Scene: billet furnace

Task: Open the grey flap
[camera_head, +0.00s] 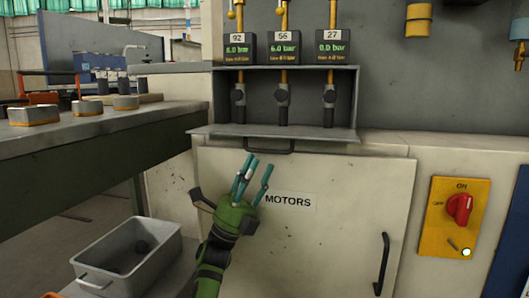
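The grey flap (225,130) lies folded down, about level, at the bottom edge of a grey box below three pressure displays. Its dark handle (269,149) hangs at its front edge. The box front is open, and three valves with dark handles (282,97) show inside. My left gripper (253,172), green with teal fingers, points up in front of the white MOTORS door, below and a little left of the flap's handle. Its fingers are spread and hold nothing. It looks apart from the flap. My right gripper is not in view.
The white MOTORS door (335,235) has a dark handle (382,264) at right. A yellow panel with a red switch (459,208) is further right.

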